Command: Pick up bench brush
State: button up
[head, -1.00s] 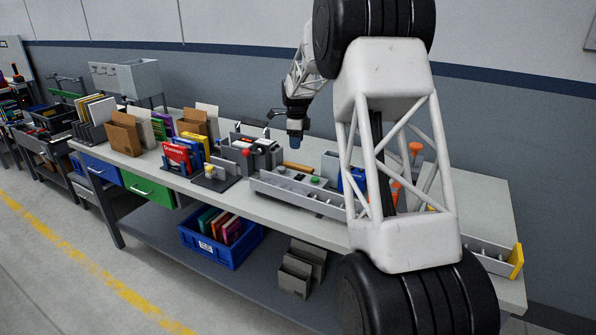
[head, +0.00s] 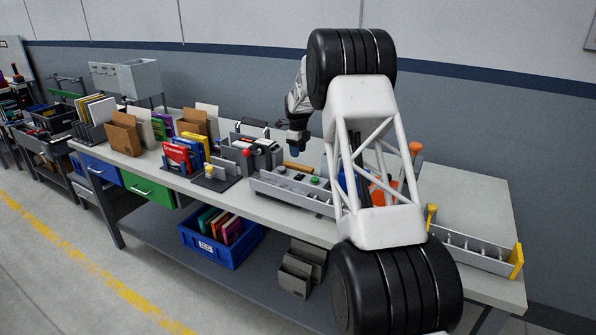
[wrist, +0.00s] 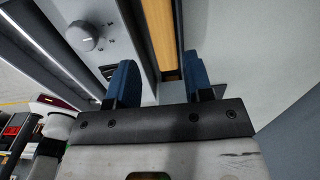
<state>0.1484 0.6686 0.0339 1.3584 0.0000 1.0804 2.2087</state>
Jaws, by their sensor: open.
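The bench brush appears to be the long wooden piece (head: 298,166) lying on the bench behind the grey control panel in the head view. In the wrist view its wooden strip (wrist: 159,30) runs lengthwise in line with the gap between my fingers, with a dark edge along its right side. My gripper (head: 294,151) is just above the brush in the head view. In the wrist view my gripper (wrist: 160,82) is open, its two blue fingertips apart with nothing held. The rest of the brush is hidden or too small to make out.
A grey panel with knobs (wrist: 95,35) lies close on the left in the wrist view; its long box (head: 290,192) sits in front of the brush. Books (head: 178,155) and holders stand to the left. A divided trough (head: 470,250) lies at the right. The wall is behind.

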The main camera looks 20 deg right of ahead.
aim_at(298, 165)
jog(key=shift+f, duration=1.3)
jog(key=shift+f, duration=0.1)
jog(key=shift+w+f, duration=0.15)
jog(key=shift+f, duration=2.35)
jog(key=c, duration=0.7)
